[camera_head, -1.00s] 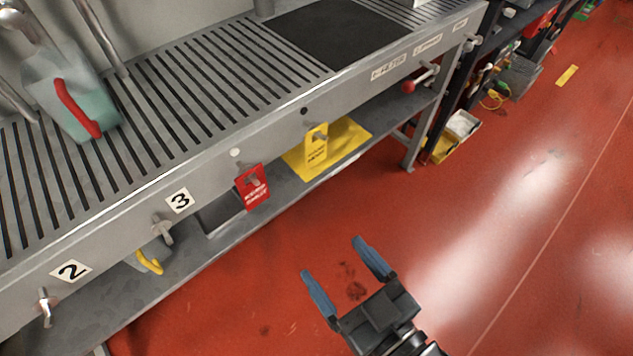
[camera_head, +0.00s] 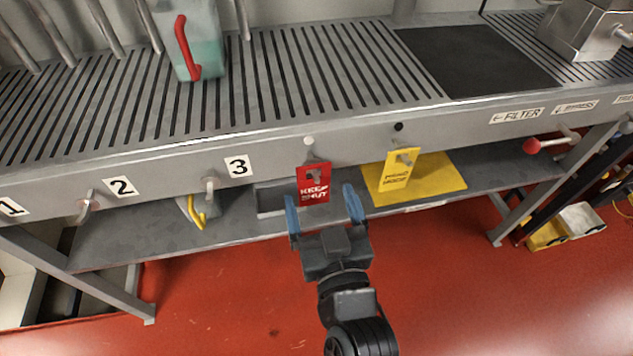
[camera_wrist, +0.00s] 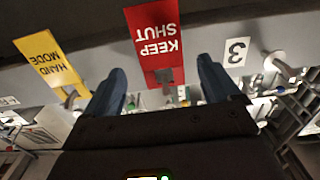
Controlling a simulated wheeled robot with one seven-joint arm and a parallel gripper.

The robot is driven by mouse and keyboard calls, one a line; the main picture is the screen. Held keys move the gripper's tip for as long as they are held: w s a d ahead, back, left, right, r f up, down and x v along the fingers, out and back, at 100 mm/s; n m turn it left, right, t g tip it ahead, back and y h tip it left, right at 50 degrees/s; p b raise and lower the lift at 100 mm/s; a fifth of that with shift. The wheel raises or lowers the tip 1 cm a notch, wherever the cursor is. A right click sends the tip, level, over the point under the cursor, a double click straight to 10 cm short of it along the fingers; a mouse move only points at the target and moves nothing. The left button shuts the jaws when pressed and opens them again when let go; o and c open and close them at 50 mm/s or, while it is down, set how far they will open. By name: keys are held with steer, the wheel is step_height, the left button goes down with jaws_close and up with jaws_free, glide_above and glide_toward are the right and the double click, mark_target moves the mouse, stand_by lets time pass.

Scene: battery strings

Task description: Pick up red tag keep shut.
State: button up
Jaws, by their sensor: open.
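The red tag (camera_head: 313,184) reads KEEP SHUT and hangs from a small peg on the front face of the metal bench. It also shows upside down in the wrist view (camera_wrist: 154,42), ahead of the jaws. My gripper (camera_head: 324,207) is open and empty, with its blue fingertips just below and in front of the tag. In the wrist view the two blue fingers (camera_wrist: 163,84) stand on either side of the tag's line. No contact with the tag is visible.
A yellow HAND MODE tag (camera_head: 397,170) hangs just right of the red tag. Valve handles sit by labels 2 (camera_head: 121,186) and 3 (camera_head: 239,166) to the left. A lower shelf (camera_head: 140,238) runs beneath. A red-knobbed lever (camera_head: 532,146) sticks out at the right.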

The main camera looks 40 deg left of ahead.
steer(key=shift+x, duration=1.65)
steer(key=shift+r, duration=0.1)
steer(key=c, duration=1.1)
steer(key=shift+r, duration=0.1)
steer(key=b, duration=0.1)
glide_toward(316, 189)
steer(key=s+d+r, duration=0.3)
steer(key=s+d, duration=0.3)
steer(key=d, duration=0.1)
steer(key=w+d+f+m+t+h+p, duration=0.4)
steer(key=w+d+m+t+h+p, duration=0.15)
steer(key=w+d, duration=0.6)
steer(key=w+d+f+m+h+p, duration=0.1)
steer(key=w+d+h, duration=0.1)
steer(key=d, duration=0.3)
steer(key=w+d+f+m+h+p, duration=0.1)
steer(key=w+d+f+m+h, duration=0.1)
steer(key=d, duration=0.4)
steer(key=w+d+f+m+t+h+p, duration=0.1)
steer(key=d+f+h, duration=0.1)
steer(key=d+h, duration=0.2)
steer(key=shift+w+d+f+m+p, duration=0.1)
steer(key=shift+w+d+m+p, duration=0.1)
steer(key=shift+d, duration=0.35)
steer(key=shift+w+d+f+m+p, duration=0.1)
steer(key=shift+w+d+f+p, duration=0.1)
steer(key=shift+d, duration=0.3)
